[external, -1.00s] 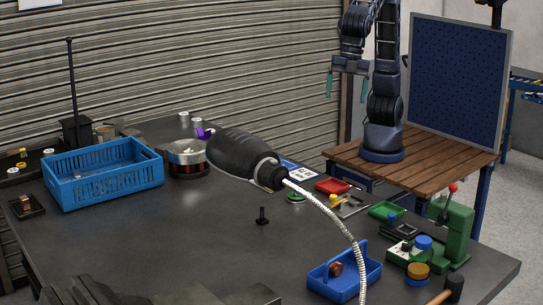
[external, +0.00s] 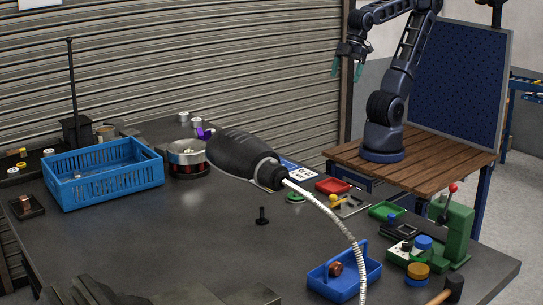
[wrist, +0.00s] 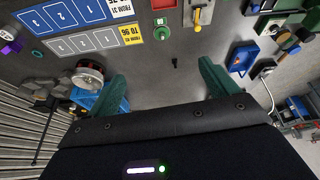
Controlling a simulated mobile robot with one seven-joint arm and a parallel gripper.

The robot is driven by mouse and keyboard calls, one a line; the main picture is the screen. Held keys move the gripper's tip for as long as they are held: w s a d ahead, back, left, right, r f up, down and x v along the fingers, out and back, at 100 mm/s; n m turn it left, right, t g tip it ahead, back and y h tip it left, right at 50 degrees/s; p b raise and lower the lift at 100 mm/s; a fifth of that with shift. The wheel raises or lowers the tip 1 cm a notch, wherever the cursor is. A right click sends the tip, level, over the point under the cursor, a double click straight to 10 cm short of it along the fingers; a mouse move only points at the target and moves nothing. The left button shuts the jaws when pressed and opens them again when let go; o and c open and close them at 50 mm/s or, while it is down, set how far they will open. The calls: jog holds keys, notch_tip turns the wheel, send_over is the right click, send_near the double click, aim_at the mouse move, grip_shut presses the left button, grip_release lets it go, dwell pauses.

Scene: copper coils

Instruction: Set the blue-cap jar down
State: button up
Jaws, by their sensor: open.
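A blue round cap (external: 424,242) shows at the right end of the dark workbench, beside the green press; I take it for the blue-cap jar. Its body is mostly hidden by the things around it. My gripper (external: 348,68) hangs in the air at the back, above and beyond the bench's far edge, well apart from the cap. In the wrist view my gripper (wrist: 166,82) has its two teal fingers spread wide with nothing between them. I cannot single out the jar in the wrist view.
A dark tool with a pale hose (external: 245,158) spans mid-view. A blue carrier (external: 325,282), green press (external: 457,230) and amber-lidded jar (external: 418,270) crowd the right. The bench's middle is mostly bare.

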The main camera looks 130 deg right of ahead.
jog(key=shift+s+d+f+m, duration=0.25)
jog(key=shift+s+d+f, duration=0.15)
jog(key=shift+s, duration=0.35)
jog(key=shift+s+d+f+m, duration=0.25)
jog(key=shift+s+f, duration=0.25)
jog(key=shift+s, duration=0.25)
